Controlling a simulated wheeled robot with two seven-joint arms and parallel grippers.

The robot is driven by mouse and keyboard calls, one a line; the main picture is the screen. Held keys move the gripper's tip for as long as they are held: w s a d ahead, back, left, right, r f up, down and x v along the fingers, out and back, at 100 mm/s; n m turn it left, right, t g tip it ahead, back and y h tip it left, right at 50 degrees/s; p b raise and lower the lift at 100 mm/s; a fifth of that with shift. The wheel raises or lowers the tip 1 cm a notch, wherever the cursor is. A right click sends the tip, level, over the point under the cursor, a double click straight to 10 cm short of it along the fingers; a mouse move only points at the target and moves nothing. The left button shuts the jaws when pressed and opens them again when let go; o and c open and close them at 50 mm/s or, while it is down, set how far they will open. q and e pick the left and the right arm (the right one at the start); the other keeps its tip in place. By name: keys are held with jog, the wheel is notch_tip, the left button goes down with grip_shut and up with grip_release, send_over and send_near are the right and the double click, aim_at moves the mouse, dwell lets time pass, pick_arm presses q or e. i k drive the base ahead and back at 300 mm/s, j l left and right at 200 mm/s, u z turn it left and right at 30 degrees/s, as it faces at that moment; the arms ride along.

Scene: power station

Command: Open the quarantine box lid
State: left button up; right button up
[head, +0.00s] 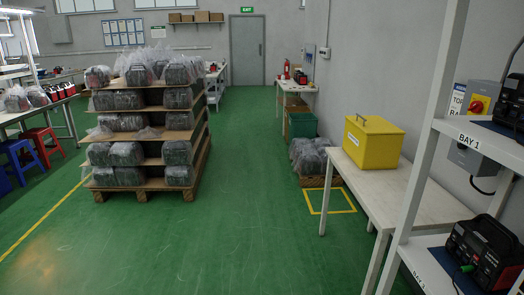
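The quarantine box is a yellow box (371,146) with a white label on its front. It stands on a white table (408,188) to the right of the middle in the head view. Its lid (375,125) is shut, with a dark handle on top. The label's text is too small to read. Neither of my grippers shows in the head view.
A white shelf rack (430,125) marked Bay 1 stands at the near right and holds black chargers. A pallet stack (145,185) of wrapped units stands at the left. Green floor (250,220) is clear between them. Yellow tape (330,211) marks floor beside the table.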

aim_at(369, 124)
jog(key=i, duration=1.15)
jog(key=i+j+z, duration=0.1)
jog(key=i, duration=1)
jog(key=i+j+z, duration=0.1)
jog(key=i+z, duration=0.3)
jog(key=i+j+z, duration=0.2)
jog(key=i+z, duration=0.25)
jog(key=i+j+z, duration=0.6)
jog(key=j+z, duration=0.2)
jog(key=i+j+z, duration=0.2)
jog(key=j+z, duration=0.25)
